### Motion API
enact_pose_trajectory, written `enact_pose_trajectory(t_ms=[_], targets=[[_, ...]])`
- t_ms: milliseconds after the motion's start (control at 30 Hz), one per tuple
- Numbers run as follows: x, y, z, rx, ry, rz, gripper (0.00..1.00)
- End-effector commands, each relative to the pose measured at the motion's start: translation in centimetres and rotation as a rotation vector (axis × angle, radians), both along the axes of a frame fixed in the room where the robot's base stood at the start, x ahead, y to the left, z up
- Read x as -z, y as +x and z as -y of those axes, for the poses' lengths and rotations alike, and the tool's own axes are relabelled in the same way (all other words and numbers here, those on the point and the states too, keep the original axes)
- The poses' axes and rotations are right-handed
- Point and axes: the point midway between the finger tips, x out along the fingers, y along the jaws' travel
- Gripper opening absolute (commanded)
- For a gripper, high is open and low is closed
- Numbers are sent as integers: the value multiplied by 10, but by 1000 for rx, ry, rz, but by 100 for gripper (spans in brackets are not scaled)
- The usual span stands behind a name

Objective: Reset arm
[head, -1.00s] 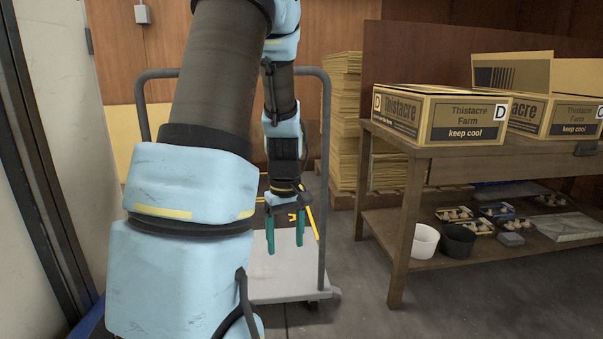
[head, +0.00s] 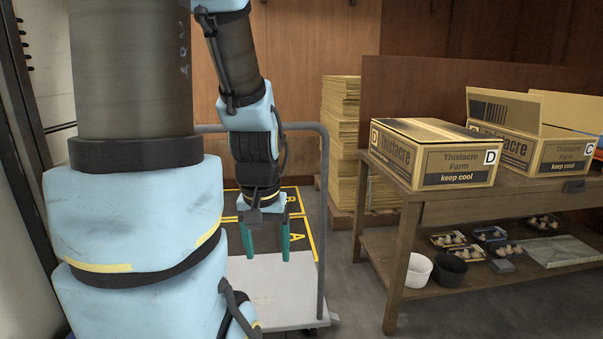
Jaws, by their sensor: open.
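My gripper (head: 266,240) hangs at the end of my arm, its two green fingers pointing down. The fingers are apart with nothing between them. It is above the pale platform of a trolley (head: 276,290) in the head view, left of the wooden bench. My large upper arm links fill the left of the view and hide part of the trolley and its handle.
A closed box marked D (head: 433,165) and an open box marked C (head: 560,160) stand on the wooden bench (head: 438,203). Its lower shelf holds a white tub (head: 418,272), a black tub (head: 449,270) and several mushroom trays. Flat cardboard (head: 341,140) is stacked behind. Floor markings (head: 295,208) show beyond the trolley.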

Motion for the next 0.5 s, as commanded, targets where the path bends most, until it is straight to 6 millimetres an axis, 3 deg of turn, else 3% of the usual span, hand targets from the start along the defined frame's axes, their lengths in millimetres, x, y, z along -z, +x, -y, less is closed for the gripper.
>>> enact_pose_trajectory(t_ms=[33,500], targets=[[-35,0,0,0,0,0,75],[-184,0,0,-1,0,0,75]])
